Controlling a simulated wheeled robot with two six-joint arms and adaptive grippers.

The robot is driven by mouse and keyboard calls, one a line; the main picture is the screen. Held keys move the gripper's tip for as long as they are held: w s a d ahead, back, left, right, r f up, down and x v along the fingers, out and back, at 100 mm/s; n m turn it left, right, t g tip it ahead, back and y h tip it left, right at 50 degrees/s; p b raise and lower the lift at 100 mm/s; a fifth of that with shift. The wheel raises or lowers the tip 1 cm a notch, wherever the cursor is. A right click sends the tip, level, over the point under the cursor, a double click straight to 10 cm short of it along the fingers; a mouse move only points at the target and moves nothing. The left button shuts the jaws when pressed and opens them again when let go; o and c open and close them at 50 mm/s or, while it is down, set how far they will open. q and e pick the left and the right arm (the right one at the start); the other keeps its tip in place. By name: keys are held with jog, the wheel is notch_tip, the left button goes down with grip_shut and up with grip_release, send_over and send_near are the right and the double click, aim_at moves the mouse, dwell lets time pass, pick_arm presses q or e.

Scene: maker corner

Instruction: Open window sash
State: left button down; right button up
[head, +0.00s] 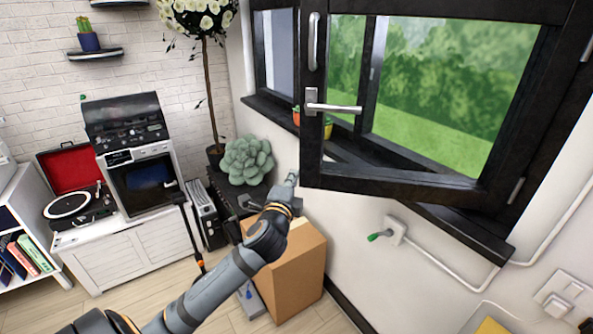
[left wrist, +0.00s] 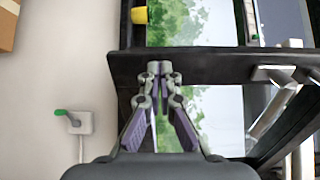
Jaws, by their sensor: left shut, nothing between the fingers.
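The dark-framed window sash (head: 430,187) stands swung inward from the window frame, with hinges on its right side. Its silver handle (head: 335,107) is on the left stile, with the lever lying horizontal. My left gripper (head: 292,177) is shut and empty, beside the lower left corner of the sash and below the handle. In the left wrist view the shut fingertips (left wrist: 160,68) overlap a dark bar of the window sash (left wrist: 215,60); I cannot tell whether they touch it. My right gripper is not in view.
A cardboard box (head: 295,270) stands on the floor below the window. A green succulent (head: 247,160) sits on a dark surface left of my gripper.

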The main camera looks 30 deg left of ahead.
aim_at(300, 160)
pick_arm(q)
jog(key=p+x, duration=0.1)
jog(key=x, duration=0.3)
jog(key=shift+w+a, duration=0.1)
jog(key=shift+w, duration=0.15)
jog(key=shift+m+t+h, duration=0.3)
jog(key=shift+m+h, duration=0.2)
jog(key=shift+h, duration=0.2)
jog(key=x, duration=0.1)
jog(key=p+x, duration=0.1)
jog(key=x, duration=0.3)
jog(key=shift+w+a+p, duration=0.15)
jog(key=shift+a+p, duration=0.2)
jog(key=shift+p, duration=0.05)
jog(key=shift+w, duration=0.15)
jog(key=shift+s, duration=0.2)
